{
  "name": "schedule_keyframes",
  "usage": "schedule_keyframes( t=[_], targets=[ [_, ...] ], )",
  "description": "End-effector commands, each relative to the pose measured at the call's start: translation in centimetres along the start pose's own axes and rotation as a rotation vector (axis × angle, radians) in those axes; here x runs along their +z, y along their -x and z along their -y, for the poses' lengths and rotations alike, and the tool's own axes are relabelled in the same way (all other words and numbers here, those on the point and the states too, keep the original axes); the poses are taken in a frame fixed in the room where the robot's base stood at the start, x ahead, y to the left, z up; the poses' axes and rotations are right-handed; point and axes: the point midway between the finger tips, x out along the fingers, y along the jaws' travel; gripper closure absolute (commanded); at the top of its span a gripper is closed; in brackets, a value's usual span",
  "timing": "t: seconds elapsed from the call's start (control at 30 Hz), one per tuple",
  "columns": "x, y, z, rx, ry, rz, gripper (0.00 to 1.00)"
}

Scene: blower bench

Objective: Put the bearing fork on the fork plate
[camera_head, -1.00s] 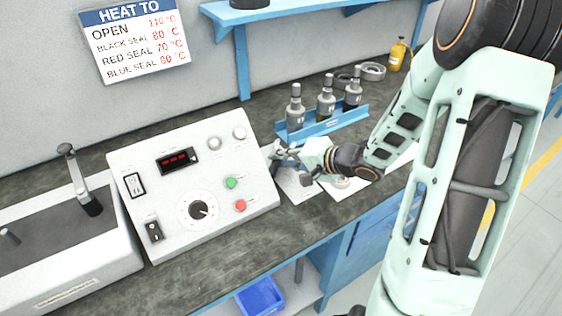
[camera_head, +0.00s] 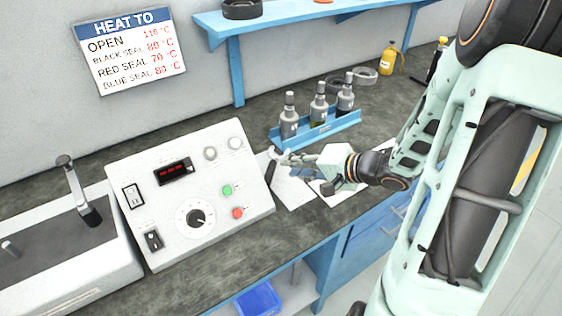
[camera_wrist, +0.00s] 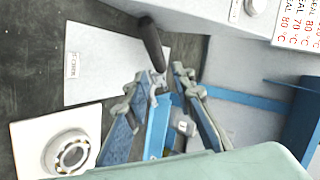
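The bearing fork has a black handle (camera_wrist: 152,45) and a grey metal head (camera_wrist: 158,84). My gripper (camera_wrist: 160,76) has its fingertips around the grey part and looks shut on it, with the handle pointing away. In the head view my gripper (camera_head: 283,158) is just right of the control box, with the dark handle (camera_head: 271,174) below its tips. The fork plate is a white labelled sheet (camera_wrist: 100,75) on the bench, also in the head view (camera_head: 293,192). The handle overlaps its edge; I cannot tell whether the fork touches it.
A second white plate with a bearing (camera_wrist: 66,153) lies beside the fork plate. A blue rack (camera_head: 318,132) with three bottles stands behind. The control box (camera_head: 190,190) is close on the left. Free bench shows in front of the box.

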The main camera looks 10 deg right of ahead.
Motion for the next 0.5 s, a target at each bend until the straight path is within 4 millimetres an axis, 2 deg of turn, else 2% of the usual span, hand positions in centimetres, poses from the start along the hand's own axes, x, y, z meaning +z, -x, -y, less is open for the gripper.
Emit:
schedule_keyframes(
  t=[0.03,0.2,0.33,0.5],
  targets=[
    [-0.2,1.3,0.3,0.001,-0.001,-0.003,0.77],
    [-0.1,3.7,0.1,0.001,-0.001,-0.001,0.77],
    [0.0,4.5,0.1,0.000,-0.001,-0.001,0.77],
    [0.0,4.7,0.0,0.000,0.000,0.001,0.77]
  ],
)
